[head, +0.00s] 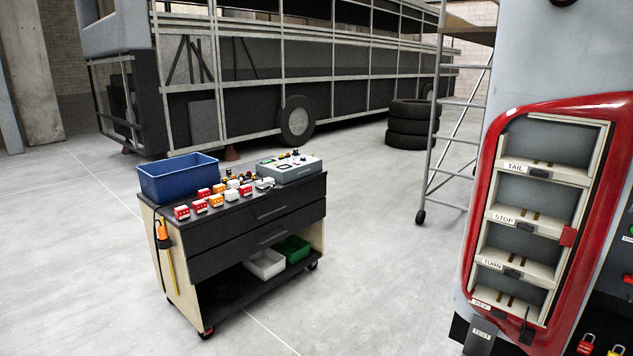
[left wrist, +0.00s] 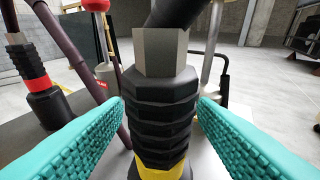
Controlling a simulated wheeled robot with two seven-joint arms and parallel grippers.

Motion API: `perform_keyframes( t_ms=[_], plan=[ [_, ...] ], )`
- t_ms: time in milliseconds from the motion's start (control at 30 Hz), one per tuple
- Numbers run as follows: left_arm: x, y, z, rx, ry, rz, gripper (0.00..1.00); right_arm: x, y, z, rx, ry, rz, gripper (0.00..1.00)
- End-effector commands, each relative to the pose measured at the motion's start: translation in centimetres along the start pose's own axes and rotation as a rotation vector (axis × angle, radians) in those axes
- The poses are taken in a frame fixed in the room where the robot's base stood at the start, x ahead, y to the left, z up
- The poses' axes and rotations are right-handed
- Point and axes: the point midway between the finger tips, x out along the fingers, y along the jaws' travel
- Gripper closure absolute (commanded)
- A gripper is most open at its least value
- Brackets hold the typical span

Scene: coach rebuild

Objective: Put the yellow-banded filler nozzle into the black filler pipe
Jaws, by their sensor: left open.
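The yellow-banded filler nozzle (left wrist: 160,95) stands upright in the left wrist view, with a ribbed black grip, a metal hex collar above and a yellow band at the bottom. A dark hose or tube rises from its top. My left gripper (left wrist: 161,108) is open, with one teal finger on each side of the ribbed grip. The fingertips are close to its sides; I cannot tell whether they touch. The nozzle's lower end is out of frame. I cannot make out the black filler pipe in either view. Neither gripper shows in the head view.
A red-banded nozzle (left wrist: 38,82) stands at the left in the wrist view, near a dark slanted tube (left wrist: 103,75) and a red knob (left wrist: 96,5). In the head view are a tool cart (head: 250,225), a ladder (head: 455,100), tyres (head: 409,125) and a red-framed lamp panel (head: 487,165).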

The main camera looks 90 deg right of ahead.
Motion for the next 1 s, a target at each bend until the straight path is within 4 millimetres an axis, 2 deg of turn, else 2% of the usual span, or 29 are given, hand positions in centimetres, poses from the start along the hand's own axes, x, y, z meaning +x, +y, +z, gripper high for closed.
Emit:
perform_keyframes(
  t_ms=[67, 300, 400, 567, 1000],
  plan=[
    [0.0, 0.0, 0.0, 0.000, 0.000, 0.000, 0.47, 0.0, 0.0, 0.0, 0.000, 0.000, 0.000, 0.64],
    [0.0, 0.0, 0.0, 0.000, 0.000, 0.000, 0.87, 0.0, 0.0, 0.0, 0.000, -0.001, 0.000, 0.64],
    [0.0, 0.0, 0.0, 0.000, -0.001, 0.000, 1.00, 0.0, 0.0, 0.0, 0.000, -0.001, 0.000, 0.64],
    [-0.1, 0.0, 0.4, 0.000, -0.003, 0.000, 1.00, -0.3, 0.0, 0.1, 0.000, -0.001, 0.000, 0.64],
    [-0.9, 0.0, 3.4, 0.000, -0.004, 0.000, 1.00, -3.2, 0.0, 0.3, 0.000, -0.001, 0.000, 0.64]
  ],
)
